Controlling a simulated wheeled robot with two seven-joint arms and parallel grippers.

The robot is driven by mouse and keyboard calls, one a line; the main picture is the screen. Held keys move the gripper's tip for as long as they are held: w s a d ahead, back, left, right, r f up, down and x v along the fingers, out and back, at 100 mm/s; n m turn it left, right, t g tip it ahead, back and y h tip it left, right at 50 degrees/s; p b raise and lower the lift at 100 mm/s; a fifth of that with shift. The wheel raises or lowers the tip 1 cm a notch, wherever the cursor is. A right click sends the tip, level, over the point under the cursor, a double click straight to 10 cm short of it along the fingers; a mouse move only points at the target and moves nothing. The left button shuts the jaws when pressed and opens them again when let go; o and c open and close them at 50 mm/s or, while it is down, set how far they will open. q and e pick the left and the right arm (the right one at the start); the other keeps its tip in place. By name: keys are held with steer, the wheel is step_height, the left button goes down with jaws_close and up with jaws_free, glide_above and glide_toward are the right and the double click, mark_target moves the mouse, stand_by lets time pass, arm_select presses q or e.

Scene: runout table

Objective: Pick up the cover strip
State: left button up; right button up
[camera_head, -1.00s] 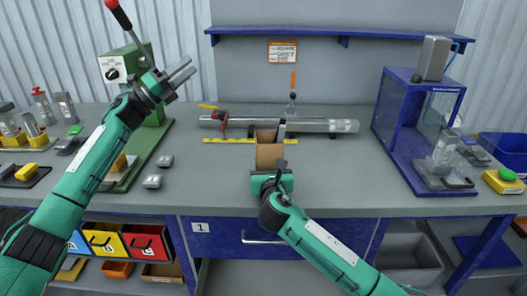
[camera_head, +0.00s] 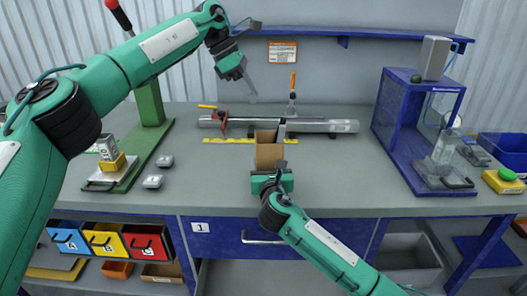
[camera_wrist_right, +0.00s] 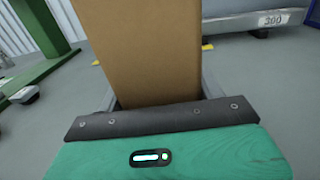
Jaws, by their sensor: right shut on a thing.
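I cannot tell for sure which thing is the cover strip. A thin yellow strip (camera_head: 228,140) lies flat on the bench in front of a long metal bar, partly hidden behind a brown cardboard-like piece (camera_head: 269,156). My right gripper (camera_head: 272,177) is shut on this brown piece, which stands upright above it. In the right wrist view the brown piece (camera_wrist_right: 140,50) rises from between the jaws and hides much of what lies beyond. My left gripper (camera_head: 246,88) hangs in the air above the back of the bench, pointing down; its jaw gap is unclear.
The metal bar (camera_head: 320,125) lies along the back with a red clamp (camera_head: 223,120) and an orange-handled tool (camera_head: 292,95). A blue cabinet (camera_head: 395,115) stands at right, a green press base (camera_head: 150,150) at left. The front right bench is clear.

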arm_select(q)
steer(key=d+f+y, duration=0.1)
steer(key=d+f, duration=0.2)
steer(key=f, duration=0.7)
steer(key=shift+s+d, duration=0.25)
steer(key=shift+s, duration=0.05)
jaws_close()
jaws_free()
